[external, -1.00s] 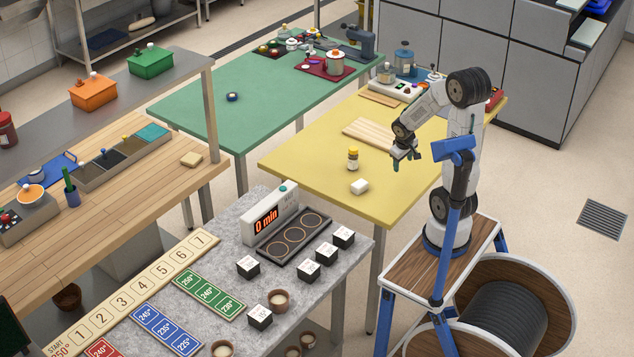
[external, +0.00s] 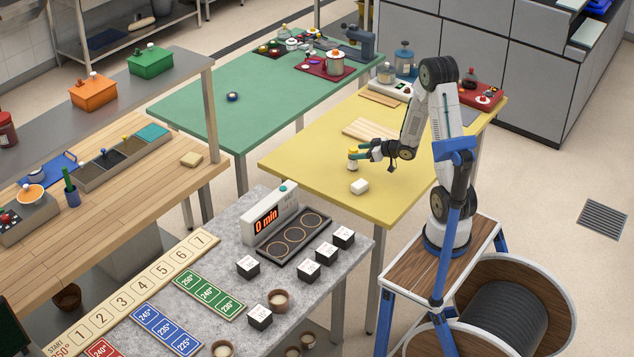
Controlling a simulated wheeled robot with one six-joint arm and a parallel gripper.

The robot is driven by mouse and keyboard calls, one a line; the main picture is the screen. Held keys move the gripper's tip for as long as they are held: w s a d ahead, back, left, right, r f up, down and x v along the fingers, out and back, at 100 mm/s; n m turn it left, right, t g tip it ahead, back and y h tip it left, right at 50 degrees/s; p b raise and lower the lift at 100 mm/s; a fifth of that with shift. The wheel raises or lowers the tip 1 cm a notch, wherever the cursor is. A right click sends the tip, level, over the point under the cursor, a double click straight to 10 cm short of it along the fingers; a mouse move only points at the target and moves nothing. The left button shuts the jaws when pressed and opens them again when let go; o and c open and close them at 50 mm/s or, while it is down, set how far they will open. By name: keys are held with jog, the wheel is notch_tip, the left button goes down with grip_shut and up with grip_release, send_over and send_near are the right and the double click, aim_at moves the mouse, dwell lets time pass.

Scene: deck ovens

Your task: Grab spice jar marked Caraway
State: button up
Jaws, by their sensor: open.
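My gripper (external: 362,156) is open, low over the table, pointing left. Its fingertips are at the jar's right side and seem to reach around it. I cannot tell whether they touch it.
A red tray (external: 482,95) and a white tray (external: 388,88) with items stand at the table's back. The table's left part is clear.

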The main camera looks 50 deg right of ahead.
jog(key=x, duration=0.5)
jog(key=shift+w+d+f, duration=0.1)
jog(key=shift+w+f, duration=0.1)
jog(key=shift+w, duration=0.1)
jog(key=c, duration=1.1)
